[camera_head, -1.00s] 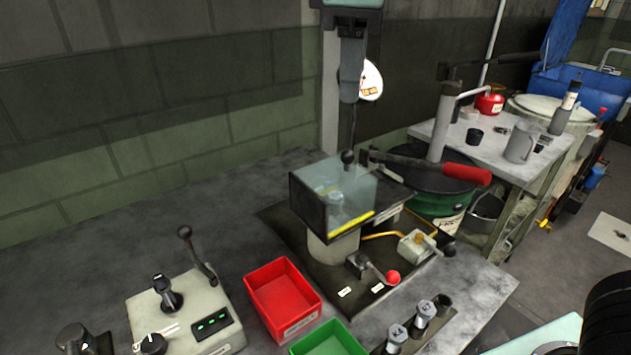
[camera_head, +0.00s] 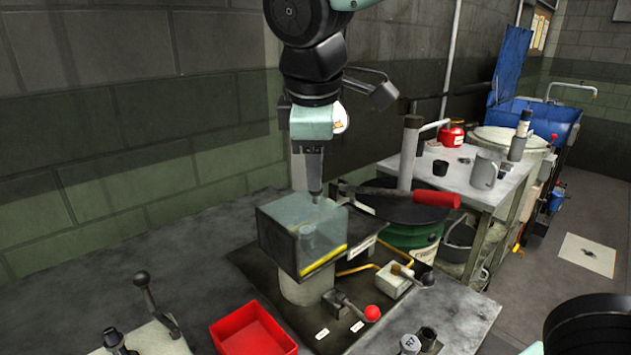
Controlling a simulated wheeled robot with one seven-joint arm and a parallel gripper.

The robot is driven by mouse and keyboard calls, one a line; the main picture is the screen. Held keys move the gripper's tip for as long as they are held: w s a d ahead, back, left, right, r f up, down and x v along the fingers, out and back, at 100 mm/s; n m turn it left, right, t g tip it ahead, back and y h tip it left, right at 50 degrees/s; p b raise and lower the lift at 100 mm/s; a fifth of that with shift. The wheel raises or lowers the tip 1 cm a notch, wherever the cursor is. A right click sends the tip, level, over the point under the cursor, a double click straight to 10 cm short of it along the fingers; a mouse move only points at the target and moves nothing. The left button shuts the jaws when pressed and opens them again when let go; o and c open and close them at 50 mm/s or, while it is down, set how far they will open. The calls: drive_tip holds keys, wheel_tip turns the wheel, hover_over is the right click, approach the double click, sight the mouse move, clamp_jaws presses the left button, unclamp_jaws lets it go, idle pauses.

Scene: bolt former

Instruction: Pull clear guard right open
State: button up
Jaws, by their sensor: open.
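The clear guard (camera_head: 325,228) is a see-through box with dark edges and a yellow strip along its lower front edge. It sits over a grey cylindrical base (camera_head: 306,291) on a dark plate and looks shut. A pale part shows dimly inside it. My gripper (camera_head: 315,196) points straight down at the guard's back top edge, its tips at or just above that edge. The fingers are seen nearly edge-on; they are open and hold nothing visible. Contact cannot be told. The guard's black ball knob is hidden behind my gripper.
A lever with a red grip (camera_head: 436,198) sticks out right of the guard. A red-knobbed lever (camera_head: 371,313) stands in front. A red bin (camera_head: 252,338) and a control box (camera_head: 150,335) are at front left. Bare bench lies left of the guard.

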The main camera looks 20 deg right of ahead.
drive_tip(key=shift+x, duration=1.9)
clamp_jaws()
drive_tip(key=w+d+p, duration=0.2)
drive_tip(key=w+d, duration=0.1)
drive_tip(key=d, duration=0.7)
drive_tip(key=shift+w+d+p, duration=0.25)
drive_tip(key=shift+d+p, duration=0.1)
drive_tip(key=shift+p, duration=0.05)
unclamp_jaws()
drive_tip(key=shift+d, duration=0.15)
drive_tip(key=p+v, duration=0.1)
drive_tip(key=v, duration=1.6)
drive_tip(key=shift+r, duration=0.15)
